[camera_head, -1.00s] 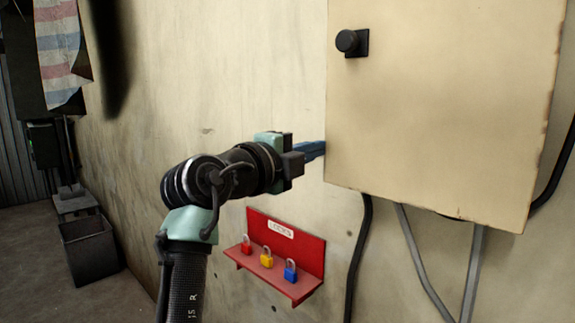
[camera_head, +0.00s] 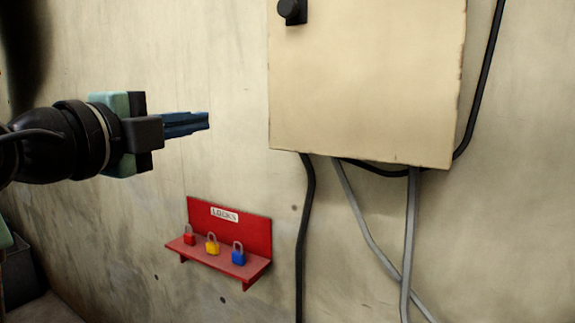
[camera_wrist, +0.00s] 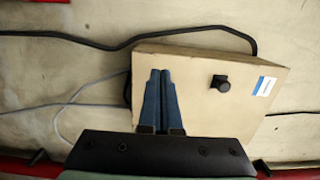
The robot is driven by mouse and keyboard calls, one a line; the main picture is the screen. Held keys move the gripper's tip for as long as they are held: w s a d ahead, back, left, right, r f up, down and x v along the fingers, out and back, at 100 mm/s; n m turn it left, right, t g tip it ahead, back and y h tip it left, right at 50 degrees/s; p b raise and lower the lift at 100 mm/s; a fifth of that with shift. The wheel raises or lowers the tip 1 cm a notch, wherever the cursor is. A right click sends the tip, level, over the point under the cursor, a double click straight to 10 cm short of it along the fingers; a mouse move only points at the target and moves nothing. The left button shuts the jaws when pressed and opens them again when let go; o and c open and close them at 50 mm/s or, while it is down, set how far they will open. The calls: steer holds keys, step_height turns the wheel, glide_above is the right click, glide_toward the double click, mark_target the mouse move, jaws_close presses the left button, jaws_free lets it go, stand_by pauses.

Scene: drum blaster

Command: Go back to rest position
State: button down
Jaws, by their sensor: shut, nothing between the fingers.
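My gripper (camera_head: 207,121) shows at the left of the head view, with its blue fingers pointing right. The fingers are together and nothing shows between them. In the head view it is left of the beige wall box (camera_head: 365,85), with a strip of bare wall showing between them. In the wrist view the shut blue fingers (camera_wrist: 160,75) overlap the left part of the box (camera_wrist: 215,110). The box's black knob (camera_wrist: 220,83) is to the right of the fingertips there, apart from them. My arm runs out of the left edge of the head view.
A red shelf (camera_head: 255,232) on the wall below holds a red padlock (camera_head: 189,238), a yellow padlock (camera_head: 212,247) and a blue padlock (camera_head: 238,257). A black cable (camera_head: 303,230) and grey cables (camera_head: 409,240) hang below the box. The wall between gripper and shelf is clear.

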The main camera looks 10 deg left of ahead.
steer(key=d+r+n+t+y, duration=0.15)
steer(key=d+n+t, duration=0.35)
steer(key=d+n, duration=0.7)
steer(key=s+d+r+n+t+y, duration=0.1)
steer(key=s+d+r+n+t, duration=0.1)
steer(key=s+d+n, duration=0.2)
steer(key=s+d+r+n+t+y, duration=0.1)
steer(key=s+d+n, duration=0.3)
steer(key=s, duration=0.5)
steer(key=d+r+t, duration=0.1)
steer(key=d, duration=0.1)
steer(key=shift+s+d+t, duration=0.35)
steer(key=shift+s+t, duration=0.05)
